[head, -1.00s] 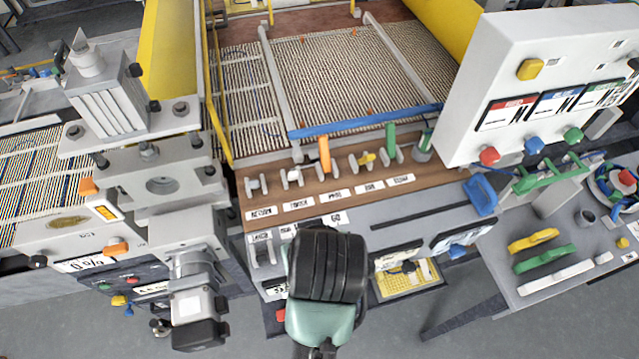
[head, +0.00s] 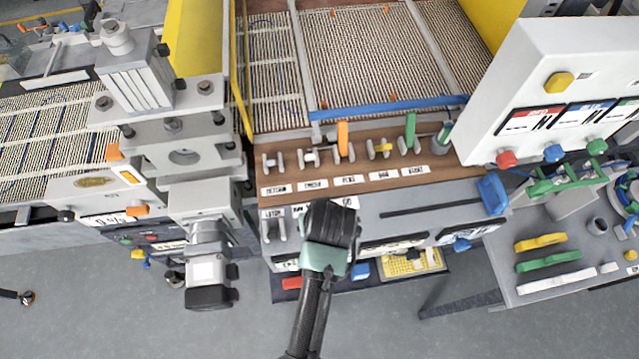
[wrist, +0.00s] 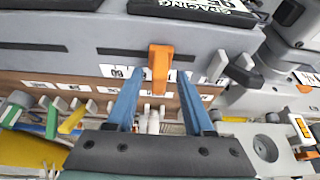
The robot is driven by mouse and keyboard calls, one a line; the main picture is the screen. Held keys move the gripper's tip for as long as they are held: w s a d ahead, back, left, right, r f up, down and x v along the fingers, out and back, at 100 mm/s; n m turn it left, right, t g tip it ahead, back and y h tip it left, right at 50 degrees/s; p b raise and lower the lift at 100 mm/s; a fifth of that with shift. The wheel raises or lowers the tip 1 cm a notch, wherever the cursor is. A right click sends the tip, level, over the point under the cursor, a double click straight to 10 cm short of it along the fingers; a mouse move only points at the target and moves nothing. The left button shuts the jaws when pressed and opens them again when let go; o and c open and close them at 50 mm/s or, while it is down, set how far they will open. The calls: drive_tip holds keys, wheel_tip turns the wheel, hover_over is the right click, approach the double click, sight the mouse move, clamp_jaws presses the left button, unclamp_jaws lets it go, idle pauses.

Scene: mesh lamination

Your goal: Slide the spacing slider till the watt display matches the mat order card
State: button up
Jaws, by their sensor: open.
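My gripper (wrist: 160,76) is open, with its two blue fingers on either side of an orange slider handle (wrist: 160,62) in the wrist view. I cannot tell whether either finger touches it. The handle stands out from the grey panel (wrist: 75,30). Part of a black display marked SPACING (wrist: 195,8) shows at the top edge; its number is cut off. In the head view my gripper (head: 328,228) hides the handle and its fingertips. White display windows (head: 465,234) sit on the panel front, too small to read. I cannot pick out the watt reading or the order card.
A blue handle (head: 490,194) stands at the right end of a long slot. A row of levers, including an orange one (head: 343,138) and a green one (head: 410,128), stands behind the panel. A white control box (head: 555,110) rises at right, a grey motor post (head: 205,265) at left.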

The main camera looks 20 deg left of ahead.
drive_tip(key=shift+x, duration=0.8)
drive_tip(key=shift+w, duration=0.1)
clamp_jaws()
drive_tip(key=shift+d, duration=0.1)
idle(0.8)
